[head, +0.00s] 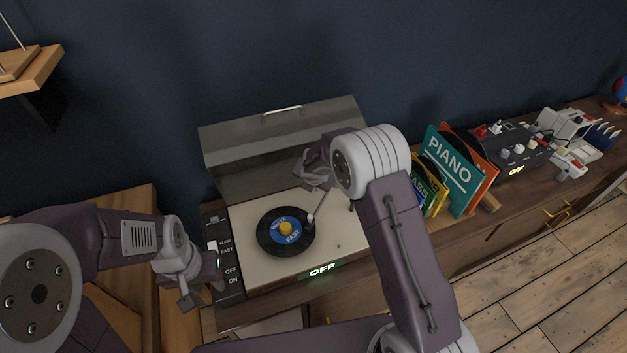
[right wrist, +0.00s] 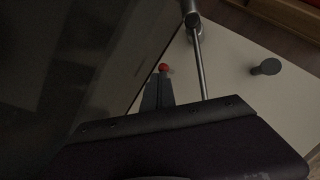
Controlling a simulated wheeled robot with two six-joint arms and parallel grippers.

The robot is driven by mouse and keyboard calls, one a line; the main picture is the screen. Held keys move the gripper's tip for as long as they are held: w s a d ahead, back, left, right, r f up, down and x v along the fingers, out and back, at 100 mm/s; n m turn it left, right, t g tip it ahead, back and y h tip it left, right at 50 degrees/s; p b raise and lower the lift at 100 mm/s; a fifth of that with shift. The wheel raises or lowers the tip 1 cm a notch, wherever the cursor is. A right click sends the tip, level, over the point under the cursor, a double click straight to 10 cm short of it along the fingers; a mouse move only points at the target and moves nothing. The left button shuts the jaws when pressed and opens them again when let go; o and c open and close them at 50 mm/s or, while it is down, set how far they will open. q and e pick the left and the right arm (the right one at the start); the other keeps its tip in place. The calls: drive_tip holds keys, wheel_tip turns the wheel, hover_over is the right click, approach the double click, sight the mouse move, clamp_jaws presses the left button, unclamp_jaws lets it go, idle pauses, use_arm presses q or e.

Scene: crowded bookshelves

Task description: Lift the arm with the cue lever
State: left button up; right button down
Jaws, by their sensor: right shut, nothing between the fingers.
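The turntable (head: 345,240) has a cream deck and a raised, smoky lid (head: 240,150). A black record with a blue label (head: 290,236) lies on it. The tonearm (head: 321,203) reaches over the record's right edge; whether its tip touches is too small to tell. Its metal tube shows in the right wrist view (right wrist: 201,70). There, a small red ball (right wrist: 163,68), seemingly the cue lever's tip, sits right at the fingertips of my right gripper (right wrist: 157,82), which is shut and empty. Contact is unclear. In the head view my right wrist hides the lever. My left gripper (head: 203,285) is open beside the switch panel.
A switch panel (head: 230,270) lies along the turntable's left side, and a green OFF display (head: 322,270) is on its front. A dark knob (right wrist: 266,67) stands on the deck. Record sleeves (head: 455,165) and a mixer (head: 512,150) stand to the right on the wooden cabinet.

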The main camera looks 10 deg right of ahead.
drive_tip(key=shift+w+a+r+p, duration=0.1)
drive_tip(key=shift+w+r+p, duration=0.1)
drive_tip(key=shift+w+p, duration=0.35)
drive_tip(key=shift+w, duration=0.25)
drive_tip(key=shift+f, duration=0.15)
drive_tip(key=shift+r, duration=0.25)
drive_tip(key=shift+r+p, duration=0.6)
drive_tip(key=shift+p, duration=0.15)
drive_tip(key=shift+f, duration=0.15)
